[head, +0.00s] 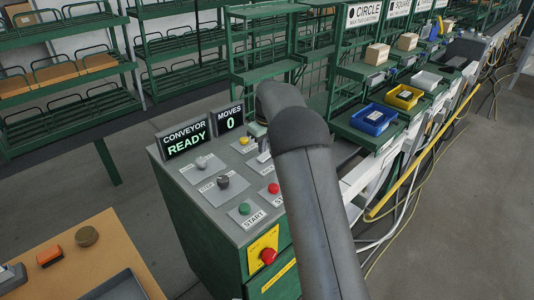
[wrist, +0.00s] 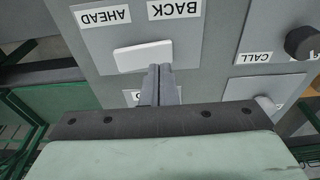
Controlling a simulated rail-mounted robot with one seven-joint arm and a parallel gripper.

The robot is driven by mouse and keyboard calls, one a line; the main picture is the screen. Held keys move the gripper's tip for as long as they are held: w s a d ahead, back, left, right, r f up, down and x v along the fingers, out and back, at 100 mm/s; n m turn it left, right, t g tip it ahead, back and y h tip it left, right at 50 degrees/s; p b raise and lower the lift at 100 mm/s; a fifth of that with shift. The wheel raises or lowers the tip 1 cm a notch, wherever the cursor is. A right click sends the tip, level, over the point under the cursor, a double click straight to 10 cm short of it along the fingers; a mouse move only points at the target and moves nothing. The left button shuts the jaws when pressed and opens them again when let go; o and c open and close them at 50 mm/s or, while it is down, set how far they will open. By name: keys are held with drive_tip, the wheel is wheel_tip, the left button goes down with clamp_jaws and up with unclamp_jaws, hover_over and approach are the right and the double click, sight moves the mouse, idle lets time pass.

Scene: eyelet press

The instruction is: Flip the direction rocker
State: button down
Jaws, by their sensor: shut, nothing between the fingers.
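The direction rocker (wrist: 141,57) is a white rectangular switch on a grey panel in the wrist view. The labels AHEAD (wrist: 103,17) and BACK (wrist: 175,9) appear upside down above it. The rocker looks slightly slanted, but I cannot tell which side is pressed. My gripper (wrist: 160,70) is shut and empty, its fingertips at the rocker's right end, on the BACK side. I cannot tell whether they touch it. In the head view my arm hides most of the gripper and the rocker area.
The console (head: 222,185) carries a CONVEYOR READY display (head: 185,140), a MOVES display reading 0 (head: 230,118), knobs, a green START button (head: 244,209) and red buttons.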

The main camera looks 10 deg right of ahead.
sight(263, 158)
drive_tip(key=shift+r+p, duration=1.6)
drive_tip(key=shift+r, duration=0.95)
drive_tip(key=shift+r, duration=0.1)
drive_tip(key=s+r+m, duration=0.2)
drive_tip(key=s+r, duration=0.4)
drive_tip(key=s, duration=0.5)
drive_tip(key=s+f+m, duration=0.1)
drive_tip(key=s+m, duration=0.1)
drive_tip(key=s, duration=1.5)
drive_tip(key=s+f+m+h, duration=0.1)
drive_tip(key=s+f+m, duration=0.1)
drive_tip(key=s, duration=1.5)
drive_tip(key=shift+s+f+m+g+b, duration=0.2)
drive_tip(key=shift+s+m+g+b, duration=0.1)
drive_tip(key=shift+s+b, duration=0.05)
